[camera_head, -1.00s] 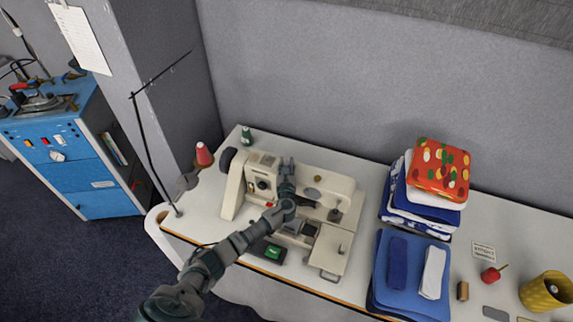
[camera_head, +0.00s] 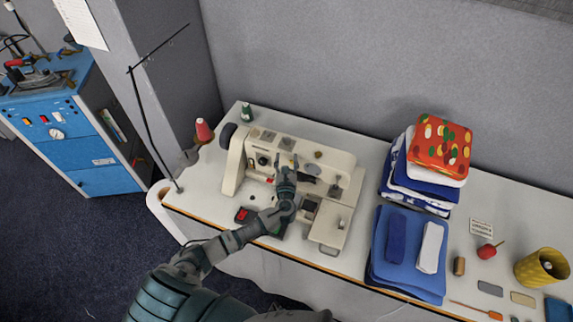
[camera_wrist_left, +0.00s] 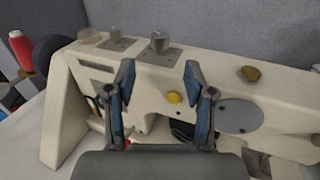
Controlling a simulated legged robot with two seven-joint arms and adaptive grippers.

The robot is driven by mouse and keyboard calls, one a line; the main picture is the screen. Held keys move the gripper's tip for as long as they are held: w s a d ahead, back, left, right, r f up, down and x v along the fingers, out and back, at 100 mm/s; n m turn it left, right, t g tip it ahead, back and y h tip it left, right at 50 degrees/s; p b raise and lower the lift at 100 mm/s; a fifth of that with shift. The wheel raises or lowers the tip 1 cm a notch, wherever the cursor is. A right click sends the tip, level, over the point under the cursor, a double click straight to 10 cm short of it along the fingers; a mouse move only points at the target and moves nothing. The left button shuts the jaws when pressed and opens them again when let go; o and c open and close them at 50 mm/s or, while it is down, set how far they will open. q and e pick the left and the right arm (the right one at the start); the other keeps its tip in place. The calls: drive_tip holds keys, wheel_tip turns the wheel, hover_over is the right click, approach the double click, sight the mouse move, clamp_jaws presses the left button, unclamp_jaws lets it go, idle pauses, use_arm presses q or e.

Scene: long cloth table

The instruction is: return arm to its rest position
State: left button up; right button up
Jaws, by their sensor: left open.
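My left arm reaches in from the bottom left in the head view. Its gripper (camera_head: 287,167) is over the cream sewing machine (camera_head: 318,154), in front of the machine's upper body. In the left wrist view the two fingers of the gripper (camera_wrist_left: 157,80) stand wide apart with nothing between them. The sewing machine (camera_wrist_left: 225,80) fills most of that view behind the fingers. I cannot tell whether the fingers touch it. A small dark box with red and green on top (camera_head: 243,215) lies at the machine's front, partly hidden by my arm. My right gripper is not in view.
A red thread cone (camera_head: 204,131) and thin thread stand are left of the machine. Folded blue cloths (camera_head: 408,262) and a stack with a red patterned cloth (camera_head: 439,148) lie right. A yellow pot (camera_head: 541,268) is far right. A grey wall closes the back.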

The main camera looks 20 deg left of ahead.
use_arm(q)
drive_tip(key=shift+v, duration=1.25)
drive_tip(key=shift+f, duration=0.1)
